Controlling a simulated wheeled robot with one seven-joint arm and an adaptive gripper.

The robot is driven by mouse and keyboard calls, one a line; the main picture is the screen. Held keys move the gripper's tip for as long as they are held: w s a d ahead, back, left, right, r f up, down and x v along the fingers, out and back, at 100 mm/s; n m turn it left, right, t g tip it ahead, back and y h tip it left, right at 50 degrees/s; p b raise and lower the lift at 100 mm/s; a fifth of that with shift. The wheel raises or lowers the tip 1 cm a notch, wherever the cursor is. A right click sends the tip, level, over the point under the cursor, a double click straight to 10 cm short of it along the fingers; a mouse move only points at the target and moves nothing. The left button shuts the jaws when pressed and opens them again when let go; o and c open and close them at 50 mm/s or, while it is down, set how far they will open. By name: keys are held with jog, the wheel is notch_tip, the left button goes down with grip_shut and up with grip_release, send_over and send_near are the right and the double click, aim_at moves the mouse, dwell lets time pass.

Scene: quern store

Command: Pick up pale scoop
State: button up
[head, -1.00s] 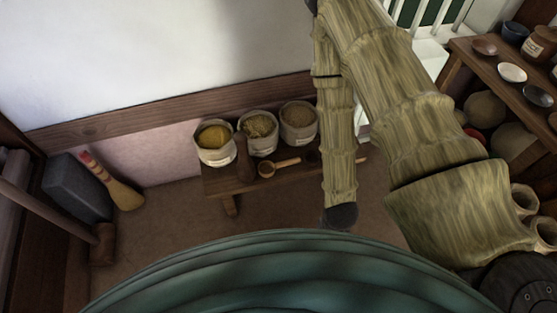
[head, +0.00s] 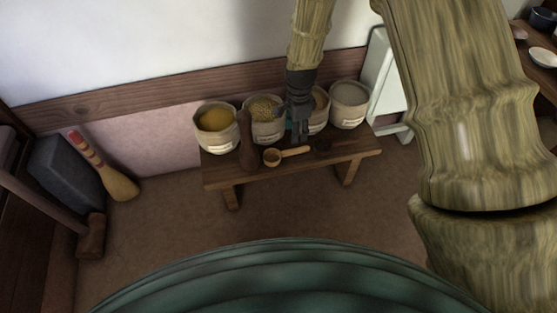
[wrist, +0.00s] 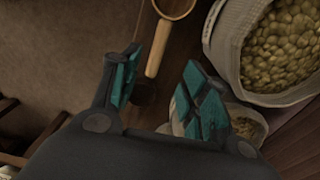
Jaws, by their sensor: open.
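The pale scoop (head: 272,157) lies on a low wooden bench (head: 225,176), in front of the sacks, its bowl to the left and its handle pointing right. In the wrist view the pale scoop (wrist: 157,48) shows near the top, with its bowl partly cut off by the picture edge. The handle end lies just beyond the gap between my fingers. My gripper (head: 300,134) hangs fingers down over the bench, close to the handle. My gripper (wrist: 162,72) is open and empty, with teal pads on both fingers. I cannot tell the exact height above the scoop.
A dark upright object (head: 247,140) stands left of the scoop. The floor in front is clear.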

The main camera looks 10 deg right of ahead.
aim_at(295, 150)
notch_tip(295, 150, down, 6)
jog(key=shift+r+b, duration=0.2)
jog(key=shift+b, duration=0.7)
jog(key=shift+s+f+b, duration=0.2)
jog(key=shift+f+b, duration=1.2)
jog(key=shift+f, duration=1.2)
grip_shut()
